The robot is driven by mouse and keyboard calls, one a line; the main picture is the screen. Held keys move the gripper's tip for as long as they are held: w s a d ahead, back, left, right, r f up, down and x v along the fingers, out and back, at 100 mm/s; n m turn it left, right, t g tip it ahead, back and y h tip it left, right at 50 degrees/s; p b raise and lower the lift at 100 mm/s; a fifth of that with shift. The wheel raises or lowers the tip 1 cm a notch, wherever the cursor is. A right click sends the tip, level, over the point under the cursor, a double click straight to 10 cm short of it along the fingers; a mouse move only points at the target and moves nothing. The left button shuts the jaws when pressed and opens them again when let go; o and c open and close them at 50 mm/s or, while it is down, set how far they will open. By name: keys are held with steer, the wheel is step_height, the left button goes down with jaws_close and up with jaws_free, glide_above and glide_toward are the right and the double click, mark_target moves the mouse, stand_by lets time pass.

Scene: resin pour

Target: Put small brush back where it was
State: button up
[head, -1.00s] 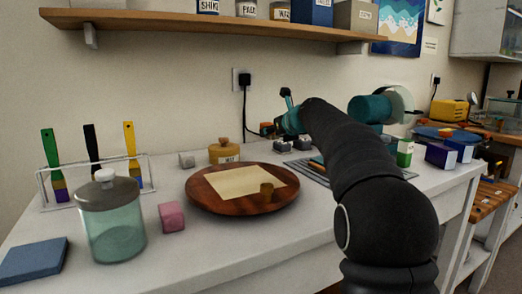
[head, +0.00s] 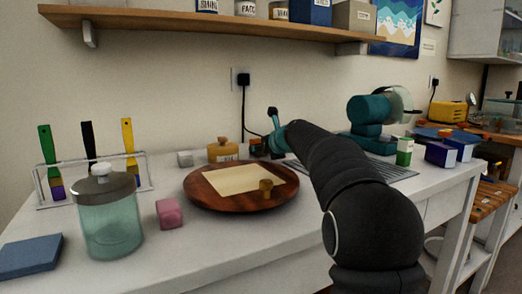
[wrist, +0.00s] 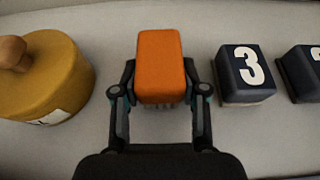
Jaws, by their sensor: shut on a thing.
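The small brush (wrist: 160,62) is an orange block with pale bristles just showing at its near lower edge in the wrist view. My gripper (wrist: 160,92) is shut on it, one finger on each side. In the head view my gripper (head: 258,147) is at the back of the white table, just right of the mustard jar (head: 223,153), with the brush mostly hidden. In the wrist view the brush is between the mustard jar (wrist: 45,78) on the left and a dark block marked 3 (wrist: 243,74) on the right. I cannot tell whether the bristles touch the table.
A round wooden board (head: 215,200) with a paper sheet and small brown pot is in front. A pink block (head: 169,213), glass jar (head: 110,225) and brush rack (head: 40,190) stand left. Another dark block (wrist: 301,73) is farther right. A black cable (head: 243,110) hangs behind.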

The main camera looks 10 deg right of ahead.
steer(key=o, duration=1.1)
steer(key=shift+f, duration=0.15)
steer(key=shift+o, duration=0.2)
steer(key=shift+r, duration=0.25)
steer(key=v, duration=1.2)
steer(key=shift+b, duration=0.3)
